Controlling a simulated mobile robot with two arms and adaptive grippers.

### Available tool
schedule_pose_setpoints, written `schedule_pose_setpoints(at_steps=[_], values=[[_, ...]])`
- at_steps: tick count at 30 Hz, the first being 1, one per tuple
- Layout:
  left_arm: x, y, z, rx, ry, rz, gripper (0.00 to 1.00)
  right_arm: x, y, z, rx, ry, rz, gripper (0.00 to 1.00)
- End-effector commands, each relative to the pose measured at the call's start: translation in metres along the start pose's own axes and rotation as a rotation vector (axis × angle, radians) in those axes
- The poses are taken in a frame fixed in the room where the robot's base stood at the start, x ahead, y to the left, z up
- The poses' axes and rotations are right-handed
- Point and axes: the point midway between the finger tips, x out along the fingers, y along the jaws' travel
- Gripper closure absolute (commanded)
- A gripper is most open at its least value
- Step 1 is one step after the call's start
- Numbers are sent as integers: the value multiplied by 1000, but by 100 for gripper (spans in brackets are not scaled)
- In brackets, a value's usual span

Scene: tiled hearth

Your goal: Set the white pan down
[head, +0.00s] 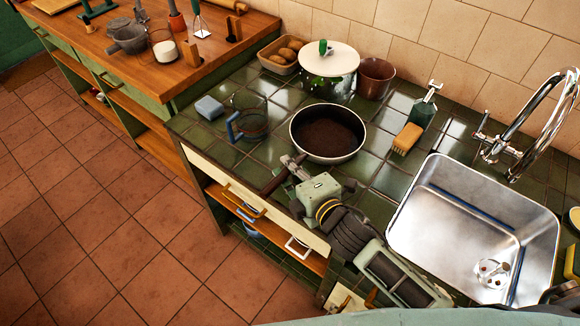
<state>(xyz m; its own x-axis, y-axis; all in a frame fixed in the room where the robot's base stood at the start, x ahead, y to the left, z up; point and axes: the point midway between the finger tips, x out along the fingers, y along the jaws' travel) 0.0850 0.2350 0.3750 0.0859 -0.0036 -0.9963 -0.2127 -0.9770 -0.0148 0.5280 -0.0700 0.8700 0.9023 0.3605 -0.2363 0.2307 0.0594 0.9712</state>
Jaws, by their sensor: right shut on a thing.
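The white pan (328,156) has a pale outside and rim and a dark brown inside. It is level, over the green tiled counter left of the sink; I cannot tell whether its base touches the tiles. My right gripper (292,168) is at the pan's near left side, shut on its dark handle (271,184), which sticks out toward the counter's front edge. The gripper's fingers hide part of the handle. My left gripper is not in view.
Behind the pan stand a lidded pot (329,68) and a brown pot (375,78). Bare tiles surround the pan.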

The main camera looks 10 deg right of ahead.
Motion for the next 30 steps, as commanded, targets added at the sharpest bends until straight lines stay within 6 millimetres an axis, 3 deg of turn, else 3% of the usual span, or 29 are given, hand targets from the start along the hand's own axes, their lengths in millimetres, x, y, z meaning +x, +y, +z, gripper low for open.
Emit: schedule_pose_setpoints(at_steps=[4, 5, 12, 23, 30], values=[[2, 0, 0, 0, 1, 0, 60, 1, 0, 0, -4, 0, 6, 100], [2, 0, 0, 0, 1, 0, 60, 1, -3, 0, 0, -1, -1, 84], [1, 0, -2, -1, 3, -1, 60, 0, -3, 0, 0, 0, -1, 65], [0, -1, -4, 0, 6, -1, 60, -3, 0, 0, 0, 0, -2, 65], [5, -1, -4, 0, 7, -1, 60, -45, -3, 0, 2, 0, -5, 65]])
